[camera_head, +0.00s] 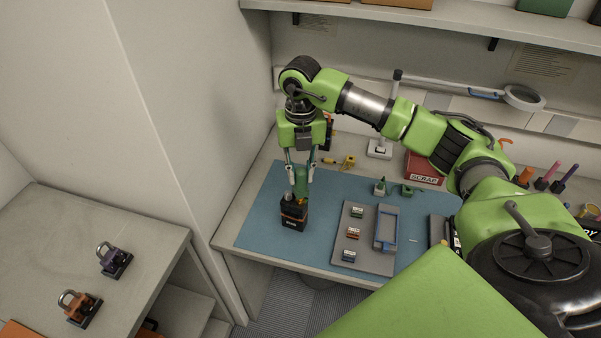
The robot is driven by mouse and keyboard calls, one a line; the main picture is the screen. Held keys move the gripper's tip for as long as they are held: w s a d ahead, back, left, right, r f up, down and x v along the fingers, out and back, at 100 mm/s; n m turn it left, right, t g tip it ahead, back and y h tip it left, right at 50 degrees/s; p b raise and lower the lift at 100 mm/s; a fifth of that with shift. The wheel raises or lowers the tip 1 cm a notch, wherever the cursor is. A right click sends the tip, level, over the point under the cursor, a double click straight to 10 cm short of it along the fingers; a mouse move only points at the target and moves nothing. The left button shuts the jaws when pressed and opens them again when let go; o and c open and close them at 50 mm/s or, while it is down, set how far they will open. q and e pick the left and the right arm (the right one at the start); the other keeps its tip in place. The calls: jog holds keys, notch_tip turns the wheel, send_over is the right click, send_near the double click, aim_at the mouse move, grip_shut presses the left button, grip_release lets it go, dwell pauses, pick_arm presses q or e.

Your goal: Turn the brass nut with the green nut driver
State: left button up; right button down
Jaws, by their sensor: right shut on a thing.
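My right gripper (300,174) points straight down over the left part of the blue mat. It is shut on the green nut driver (301,184), which stands upright between its fingers. The lower end of the driver meets the top of a black radio (294,216) with an orange band, standing upright on the mat. The brass nut cannot be made out; the driver and gripper cover that part of the radio's top. Whether the driver sits around the nut or just above it cannot be told. My left gripper is not in view.
A grey tray (348,248) with small coloured blocks and a blue-grey frame (387,228) lie right of the radio on the blue mat (263,224). Green pieces (380,187) and a red scrap box (424,168) are behind. A wall stands close left; a shelf (450,20) hangs above.

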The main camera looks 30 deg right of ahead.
jog(key=shift+r, duration=0.3)
jog(key=shift+f, duration=0.25)
jog(key=shift+f+n+b, duration=0.6)
jog(key=shift+f+b, duration=0.5)
jog(key=shift+f, duration=0.05)
dwell(0.8)
jog(key=shift+f+b, duration=0.7)
dwell(0.6)
jog(key=shift+m, duration=0.4)
